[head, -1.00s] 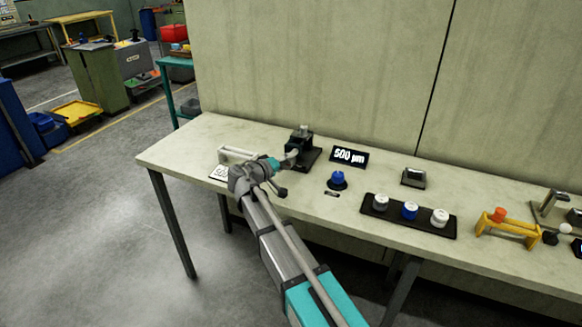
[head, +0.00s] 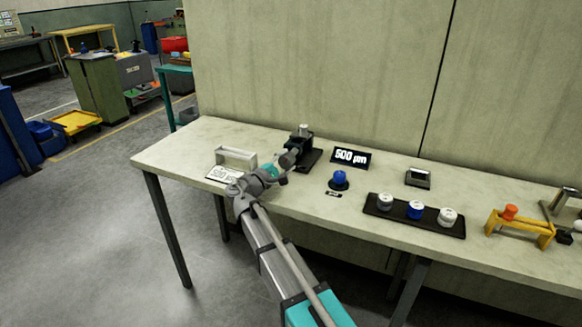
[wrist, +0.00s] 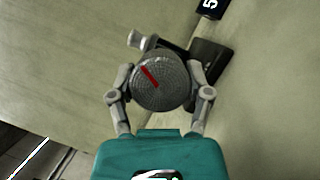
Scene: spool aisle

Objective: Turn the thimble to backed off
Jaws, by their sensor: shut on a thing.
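The thimble (wrist: 162,84) is a round grey knurled knob with a red mark pointing to its upper left in the wrist view. My gripper (wrist: 161,82) is shut on it, one finger on each side. In the head view my gripper (head: 289,161) reaches the black stand (head: 309,157) that bears the thimble, and hides the thimble there. The stand's dark base also shows in the wrist view (wrist: 212,62). A black display (head: 351,157) behind reads 500 µm.
A white-handled fixture (head: 236,156) and a white label card (head: 224,174) lie left of my gripper.

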